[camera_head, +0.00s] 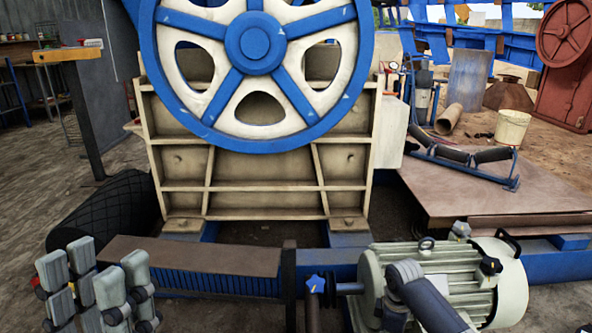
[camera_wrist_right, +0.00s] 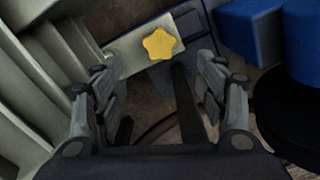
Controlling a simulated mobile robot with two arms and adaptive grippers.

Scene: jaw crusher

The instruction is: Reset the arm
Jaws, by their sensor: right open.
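My left gripper (camera_head: 95,278) is at the lower left in the head view. Its grey fingers point up and stand apart, with nothing seen between them. My right gripper (camera_wrist_right: 160,72) shows in the right wrist view with its fingers spread wide and empty. A yellow star-shaped knob (camera_wrist_right: 160,44) on a pale plate lies beyond the gap between its tips; I see no contact. In the head view I cannot make out the right gripper's fingers.
The jaw crusher's blue and cream flywheel (camera_head: 255,133) fills the middle. A brown platform (camera_head: 480,190) and white bucket (camera_head: 512,130) are at right.

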